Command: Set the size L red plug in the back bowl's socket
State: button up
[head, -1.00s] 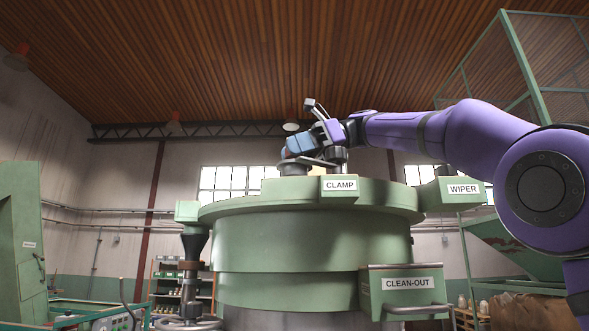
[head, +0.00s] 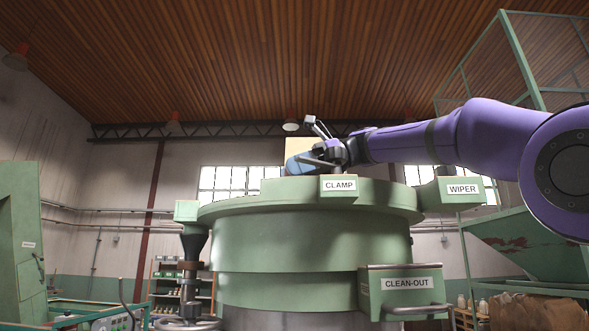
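My gripper (head: 318,157) is at the end of my purple arm, low over the top of the large green round bowl (head: 310,239). The bowl's raised rim hides its inside. A blue block-like part (head: 301,164) shows at the arm's end; I cannot tell whether it is gripper or something held. The fingertips are not clear, so open or shut cannot be told. No red plug and no socket can be made out.
Green boxes labelled CLAMP (head: 340,185), WIPER (head: 462,189) and CLEAN-OUT (head: 407,284) stick out from the bowl. A green cabinet (head: 20,245) stands left. A green hopper (head: 530,245) and mesh frame (head: 522,60) stand right.

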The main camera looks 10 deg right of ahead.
jog(key=shift+o, duration=1.3)
jog(key=shift+r, duration=0.1)
jog(key=v, duration=1.2)
